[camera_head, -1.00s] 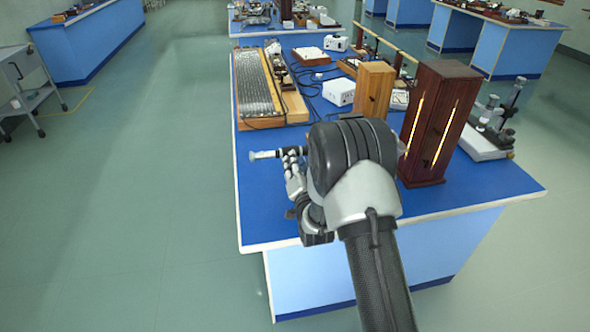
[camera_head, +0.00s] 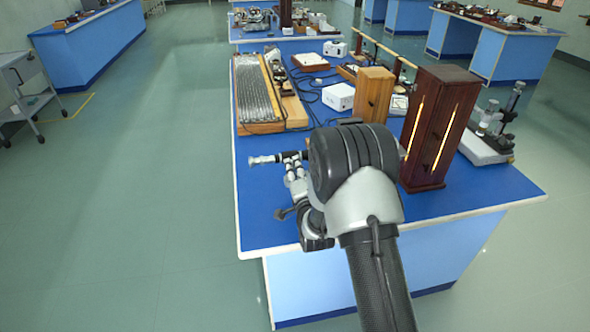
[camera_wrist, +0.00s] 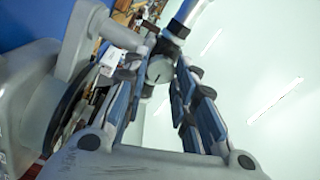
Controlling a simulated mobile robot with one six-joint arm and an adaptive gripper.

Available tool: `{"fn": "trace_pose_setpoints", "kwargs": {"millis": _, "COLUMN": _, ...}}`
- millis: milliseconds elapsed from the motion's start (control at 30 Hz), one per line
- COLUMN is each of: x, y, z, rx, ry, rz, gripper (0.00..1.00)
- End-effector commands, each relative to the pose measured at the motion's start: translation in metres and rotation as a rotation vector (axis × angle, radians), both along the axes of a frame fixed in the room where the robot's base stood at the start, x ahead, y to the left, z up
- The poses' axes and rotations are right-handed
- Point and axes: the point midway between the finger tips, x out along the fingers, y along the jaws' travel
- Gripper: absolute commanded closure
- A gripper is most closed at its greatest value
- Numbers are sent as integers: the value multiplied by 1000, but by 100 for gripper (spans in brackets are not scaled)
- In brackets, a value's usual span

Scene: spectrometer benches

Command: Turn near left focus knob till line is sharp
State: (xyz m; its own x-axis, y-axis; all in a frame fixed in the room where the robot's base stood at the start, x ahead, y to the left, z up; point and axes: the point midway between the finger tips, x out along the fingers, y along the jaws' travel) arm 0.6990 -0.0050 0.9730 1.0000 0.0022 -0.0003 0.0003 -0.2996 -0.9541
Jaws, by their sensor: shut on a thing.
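My gripper (camera_head: 294,170) is at the near left of the blue bench, over its left part. In the wrist view my gripper (camera_wrist: 160,76) has both fingers closed around a small round grey knob (camera_wrist: 160,69) below a tube. The tube (camera_wrist: 190,12) with its dark collar rises at the top of that view. In the head view a silver tube end (camera_head: 263,159) sticks out left of my gripper. My arm hides most of the instrument behind it. A grey body with a dark disc (camera_wrist: 72,105) fills the wrist view's left side. No view shows the line's sharpness.
A tall dark wooden box (camera_head: 436,125) with two glowing slits stands right of my arm. A lighter wooden box (camera_head: 373,95) and a white box (camera_head: 339,97) stand behind. A ribbed board (camera_head: 254,90) lies at the back left. The bench's front left corner is bare.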

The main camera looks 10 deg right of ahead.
Motion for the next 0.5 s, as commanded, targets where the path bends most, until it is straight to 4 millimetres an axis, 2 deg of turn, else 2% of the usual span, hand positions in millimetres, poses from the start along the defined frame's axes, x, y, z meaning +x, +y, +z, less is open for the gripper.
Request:
{"fn": "trace_pose_setpoints", "kwargs": {"millis": 267, "x": 0, "y": 0, "z": 0, "rx": 0, "ry": -1, "rz": -1, "gripper": 98}}
{"fn": "trace_pose_setpoints", "kwargs": {"millis": 300, "x": 0, "y": 0, "z": 0, "rx": 0, "ry": -1, "rz": -1, "gripper": 73}}
{"fn": "trace_pose_setpoints", "kwargs": {"millis": 500, "x": 0, "y": 0, "z": 0, "rx": -1, "ry": -1, "rz": -1, "gripper": 60}}
